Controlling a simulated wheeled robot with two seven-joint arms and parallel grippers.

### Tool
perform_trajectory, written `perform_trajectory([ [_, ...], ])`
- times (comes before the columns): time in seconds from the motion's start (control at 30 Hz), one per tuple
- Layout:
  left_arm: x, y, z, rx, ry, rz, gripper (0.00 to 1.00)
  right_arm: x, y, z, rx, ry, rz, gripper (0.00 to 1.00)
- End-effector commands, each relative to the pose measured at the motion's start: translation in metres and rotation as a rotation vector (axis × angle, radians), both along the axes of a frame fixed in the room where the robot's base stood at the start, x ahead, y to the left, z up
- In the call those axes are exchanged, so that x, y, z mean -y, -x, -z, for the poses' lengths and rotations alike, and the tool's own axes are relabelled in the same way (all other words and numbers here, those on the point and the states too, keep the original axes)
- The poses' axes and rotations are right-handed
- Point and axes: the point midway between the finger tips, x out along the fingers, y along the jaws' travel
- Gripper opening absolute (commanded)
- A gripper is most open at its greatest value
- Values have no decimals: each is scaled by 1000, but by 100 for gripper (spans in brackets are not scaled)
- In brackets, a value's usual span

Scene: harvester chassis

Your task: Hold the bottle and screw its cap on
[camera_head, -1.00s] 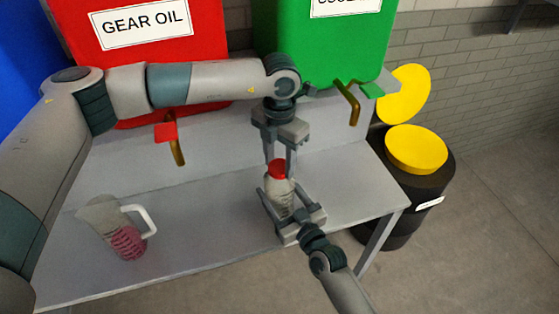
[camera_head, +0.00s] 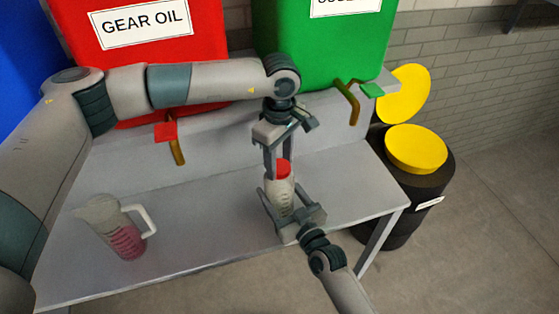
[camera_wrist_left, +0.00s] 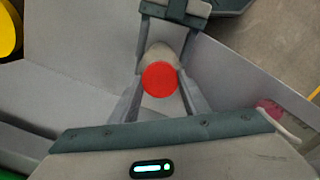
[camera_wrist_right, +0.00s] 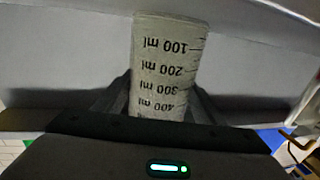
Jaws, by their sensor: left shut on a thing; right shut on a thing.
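My right gripper (camera_head: 283,203) is shut on the bottle's body from the front. In the right wrist view the bottle (camera_wrist_right: 170,65) shows millilitre marks between the fingers. My left gripper (camera_head: 280,165) points down from above, its fingers around the cap. In the left wrist view the red cap (camera_wrist_left: 159,79) sits between the two fingertips. Whether the cap's thread is seated is hidden.
A measuring jug (camera_head: 122,228) with pink liquid stands on the table (camera_head: 200,215) at left. The red gear oil tank (camera_head: 200,60) and green tank (camera_head: 330,50) stand behind, with taps. A black barrel (camera_head: 415,190) with a yellow lid is at right.

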Motion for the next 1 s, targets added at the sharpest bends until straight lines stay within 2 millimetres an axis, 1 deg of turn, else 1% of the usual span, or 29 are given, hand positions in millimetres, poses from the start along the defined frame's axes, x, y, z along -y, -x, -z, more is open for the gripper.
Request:
perform_trajectory([
  [0.1, -1, -1, 0, 2, -1, 172, 15, 0, 0, 0, -1, 0, 0, 1],
  [0.5, -1, -1, 0, 2, -1, 767, 15, 0, 0, 0, 0, 1, 0, 1],
  [0.53, -1, -1, 0, 2, -1, 804, 15, 0, 0, 0, 0, 1, 0, 1],
  [0.67, -1, -1, 0, 2, -1, 802, 15, 0, 0, 0, 0, 1, 0, 1],
  [0.7, -1, -1, 0, 2, -1, 802, 45, 0, 0, 0, 0, 1, 0, 1],
  [0.77, -1, -1, 0, 2, -1, 801, 59, 0, 0, 0, 0, 1, 0, 1],
  [0.8, -1, 0, 0, 1, 0, 801, 61, 0, 0, 0, 0, 1, 0, 1],
  [1.0, 0, 0, 0, 1, 0, 800, 61, 0, 0, 0, 0, 1, 0, 1],
])
